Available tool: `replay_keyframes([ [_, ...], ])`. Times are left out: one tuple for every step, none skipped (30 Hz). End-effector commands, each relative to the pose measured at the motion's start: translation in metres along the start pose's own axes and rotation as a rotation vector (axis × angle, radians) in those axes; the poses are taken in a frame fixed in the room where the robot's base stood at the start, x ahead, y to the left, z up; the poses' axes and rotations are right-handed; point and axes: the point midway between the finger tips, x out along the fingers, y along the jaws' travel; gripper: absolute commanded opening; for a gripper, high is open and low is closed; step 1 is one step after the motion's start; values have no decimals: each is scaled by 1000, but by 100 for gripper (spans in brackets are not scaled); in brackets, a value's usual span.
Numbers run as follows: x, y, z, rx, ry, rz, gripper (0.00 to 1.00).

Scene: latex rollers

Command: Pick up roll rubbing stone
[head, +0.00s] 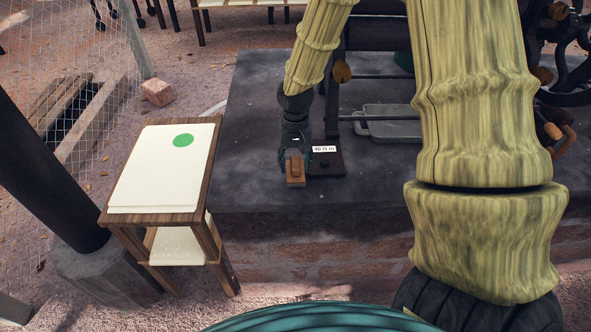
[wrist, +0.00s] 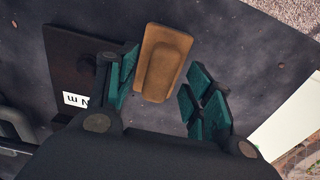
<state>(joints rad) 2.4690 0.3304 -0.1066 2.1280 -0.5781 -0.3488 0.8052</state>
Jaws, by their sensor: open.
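The roll rubbing stone looks to be the small brown block with a raised ridge in the wrist view (wrist: 162,62). It lies on the dark slab, and it also shows in the head view (head: 295,172) at the slab's left front. My gripper (wrist: 160,88) is open, with teal pads on either side of the block's near end. The left pads look close to the block, with a wider gap on the right. In the head view my gripper (head: 294,160) points down over the block and partly hides it.
A dark plate with a white label (head: 325,160) lies just right of the block. A wooden side table with a white top and green dot (head: 150,180) stands left of the slab. Rollers and machine parts stand behind. The slab's front middle (head: 350,200) is clear.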

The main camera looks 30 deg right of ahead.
Motion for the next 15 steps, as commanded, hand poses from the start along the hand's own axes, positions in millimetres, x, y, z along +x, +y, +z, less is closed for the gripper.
replay_keyframes([
  [4,0,0,0,-1,0,52],
  [5,0,0,0,0,0,52],
  [7,0,0,0,0,-1,52],
  [8,0,0,0,1,-1,52],
  [9,0,0,0,1,-1,52],
  [9,0,0,0,1,-1,52],
  [10,0,0,0,1,-1,52],
  [10,0,0,0,1,-1,52],
  [10,0,0,0,1,-1,52],
  [10,0,0,0,1,-1,52],
  [10,0,0,0,1,-1,52],
  [10,0,0,0,1,-1,52],
  [10,0,0,0,1,-1,50],
  [10,0,0,0,1,-1,44],
  [10,0,0,0,1,-1,37],
])
